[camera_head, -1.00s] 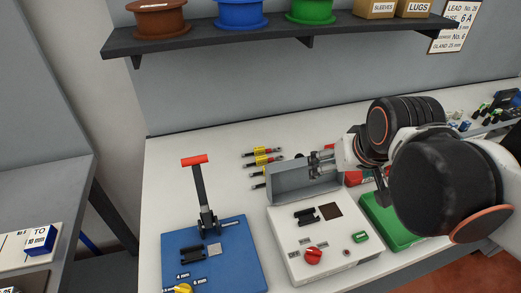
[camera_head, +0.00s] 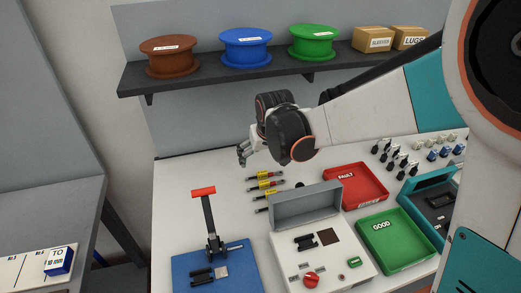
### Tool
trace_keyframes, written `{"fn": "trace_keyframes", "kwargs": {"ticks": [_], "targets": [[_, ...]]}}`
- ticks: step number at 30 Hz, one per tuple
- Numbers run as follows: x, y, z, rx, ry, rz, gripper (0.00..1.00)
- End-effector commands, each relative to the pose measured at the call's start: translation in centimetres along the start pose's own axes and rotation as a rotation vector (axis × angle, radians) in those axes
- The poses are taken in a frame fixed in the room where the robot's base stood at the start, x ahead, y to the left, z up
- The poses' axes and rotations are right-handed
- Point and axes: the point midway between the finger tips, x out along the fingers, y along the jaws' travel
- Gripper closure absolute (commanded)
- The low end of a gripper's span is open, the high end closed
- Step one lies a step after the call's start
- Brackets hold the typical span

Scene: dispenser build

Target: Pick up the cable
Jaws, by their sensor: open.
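My gripper (camera_head: 242,154) is open and hangs in the air above the back of the white workbench (camera_head: 180,210), left of the dark wrist joint. Nothing shows between its fingers. Below and right of it lie several short pieces (camera_head: 266,184) with yellow middles and red and dark ends, side by side on the bench and apart from the gripper. They may be cables, but they are too small to tell. Several black and white pieces (camera_head: 394,160) stand at the back right of the bench; their kind is unclear.
A blue base with a red-handled lever press (camera_head: 207,210) stands front left. A white machine with a grey box (camera_head: 306,204) is at centre. Red FAULT (camera_head: 372,197) and green GOOD (camera_head: 407,248) trays lie right. The shelf (camera_head: 215,77) above holds brown, blue and green spools and boxes.

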Motion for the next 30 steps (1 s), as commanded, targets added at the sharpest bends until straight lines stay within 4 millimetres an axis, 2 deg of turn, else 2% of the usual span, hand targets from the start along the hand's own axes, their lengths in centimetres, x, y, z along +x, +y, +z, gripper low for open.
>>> {"fn": "trace_keyframes", "kwargs": {"ticks": [5, 15, 25, 30], "targets": [[1.8, -0.8, -0.1, -0.014, 0.007, -0.006, 0.09], [7.8, -0.7, -0.1, -0.013, 0.007, -0.005, 0.09], [9.7, -0.6, 0.1, -0.013, 0.007, -0.005, 0.09], [12.1, -0.5, 0.6, -0.012, 0.007, -0.005, 0.09]]}}
